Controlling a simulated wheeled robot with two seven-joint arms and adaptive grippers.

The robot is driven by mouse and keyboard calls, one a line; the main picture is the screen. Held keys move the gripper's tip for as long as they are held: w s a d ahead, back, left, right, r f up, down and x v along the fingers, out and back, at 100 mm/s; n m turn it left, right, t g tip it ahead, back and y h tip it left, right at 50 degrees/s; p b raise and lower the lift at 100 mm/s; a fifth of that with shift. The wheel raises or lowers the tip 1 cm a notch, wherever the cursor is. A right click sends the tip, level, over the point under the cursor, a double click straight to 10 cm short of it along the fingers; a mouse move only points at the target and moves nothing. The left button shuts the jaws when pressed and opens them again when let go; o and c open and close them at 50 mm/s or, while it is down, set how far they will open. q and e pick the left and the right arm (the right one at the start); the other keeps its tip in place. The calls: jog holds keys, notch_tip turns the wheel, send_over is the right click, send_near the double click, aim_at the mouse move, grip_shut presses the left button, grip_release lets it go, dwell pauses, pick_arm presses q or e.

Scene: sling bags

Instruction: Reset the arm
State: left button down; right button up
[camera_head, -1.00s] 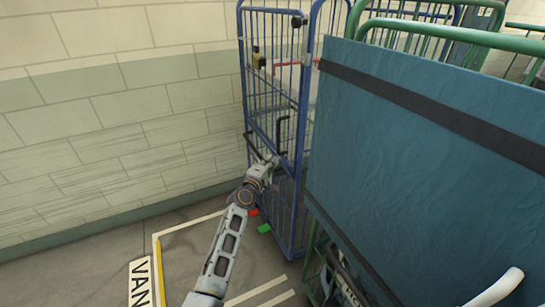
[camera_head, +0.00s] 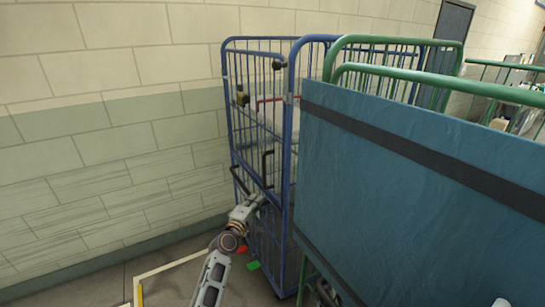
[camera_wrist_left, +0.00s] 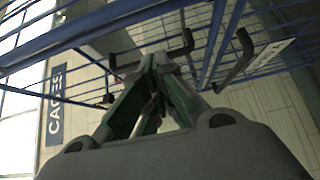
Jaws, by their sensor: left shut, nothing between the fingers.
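My left gripper (camera_head: 253,204) is at the front of a blue wire cage trolley (camera_head: 287,150), close to the black handles (camera_head: 267,168) on its front. In the left wrist view the fingers (camera_wrist_left: 155,95) come together with nothing between them, below the blue bars (camera_wrist_left: 205,45). A black handle (camera_wrist_left: 240,55) shows just right of the fingers there. I cannot tell whether the fingertips touch the cage.
A large blue panel with a dark strap (camera_head: 420,190) on a green-framed trolley (camera_head: 400,45) fills the right side. A block wall (camera_head: 110,130) stands at the left. Floor with pale line markings (camera_head: 180,265) lies in front of the cage.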

pick_arm(q)
jog(key=shift+m, duration=0.3)
notch_tip(320, 180, down, 22)
jog(key=s+m+g+y, duration=0.2)
jog(key=s+m+g, duration=0.15)
jog(key=m, duration=0.55)
jog(key=s+a+f+m+g, duration=0.1)
jog(key=s+f+m+g, duration=0.1)
jog(key=s+f, duration=0.35)
jog(key=s+a+f+m+g+y, duration=0.1)
jog(key=s+f, duration=0.2)
jog(key=f, duration=0.6)
jog(key=s+a+f+m+g, duration=0.1)
jog(key=s+f+m+g, duration=0.1)
jog(key=s+f, duration=0.45)
jog(key=s+a+f+m+g+y, duration=0.1)
jog(key=s+a+f+g, duration=0.15)
jog(key=s+f, duration=0.65)
jog(key=s+a+f+m+g, duration=0.1)
jog(key=s+a+f, duration=0.2)
jog(key=s+f, duration=0.65)
jog(key=s+a+f+g, duration=0.2)
jog(key=s+a, duration=0.1)
jog(key=s, duration=1.1)
jog(key=s+a+f+g+y+b, duration=0.1)
jog(key=s+a+f+g, duration=0.1)
jog(key=s, duration=1.2)
jog(key=shift+s+a+f, duration=0.35)
jog(key=shift+a+f, duration=0.1)
jog(key=shift+a, duration=0.1)
